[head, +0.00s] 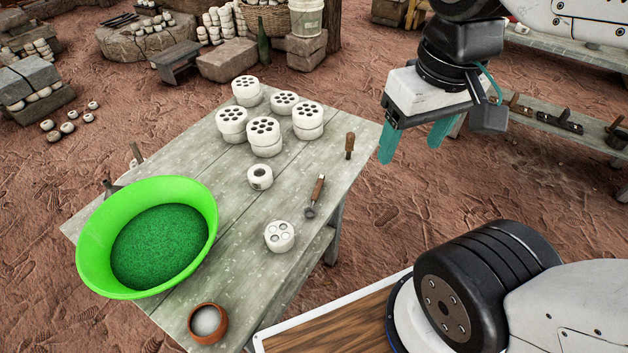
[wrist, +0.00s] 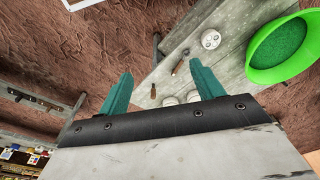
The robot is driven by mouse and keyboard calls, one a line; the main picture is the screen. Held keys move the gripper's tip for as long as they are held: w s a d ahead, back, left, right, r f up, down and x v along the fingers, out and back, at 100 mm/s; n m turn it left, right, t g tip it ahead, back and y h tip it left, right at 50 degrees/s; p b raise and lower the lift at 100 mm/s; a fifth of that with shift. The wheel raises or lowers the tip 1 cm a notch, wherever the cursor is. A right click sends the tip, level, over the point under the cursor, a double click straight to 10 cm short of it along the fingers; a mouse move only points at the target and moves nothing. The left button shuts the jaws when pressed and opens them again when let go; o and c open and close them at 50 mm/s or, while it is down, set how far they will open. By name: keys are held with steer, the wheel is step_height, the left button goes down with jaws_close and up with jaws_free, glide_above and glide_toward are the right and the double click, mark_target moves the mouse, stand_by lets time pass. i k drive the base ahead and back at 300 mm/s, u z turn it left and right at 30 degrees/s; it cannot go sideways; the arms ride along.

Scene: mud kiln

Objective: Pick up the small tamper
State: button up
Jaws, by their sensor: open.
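A short wooden tool (head: 349,146), which looks like the small tamper, is near the right edge of the table (head: 218,160) in the head view. It seems to stand upright. A wooden-handled tool with a round metal end (head: 316,194) lies closer to me. My gripper (head: 414,142) is open and empty, with teal fingers pointing down. In the head view it appears right of the table, above the tamper's level and apart from it. In the wrist view the tamper (wrist: 153,91) shows between the fingers, beyond them.
A green basin (head: 88,245) of green grains and a clay bowl (head: 219,322) stand on the table's near left. Several white holed cylinders (head: 233,122) stand farther back. A white ring piece (head: 260,177) and holed disc (head: 279,236) are nearer. The tamper's surroundings are mostly clear.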

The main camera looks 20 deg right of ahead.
mark_target(351, 137)
steer(key=u, duration=0.05)
steer(key=k, duration=0.55)
steer(key=z, duration=0.9)
steer(key=i, duration=1)
steer(key=u, duration=0.3)
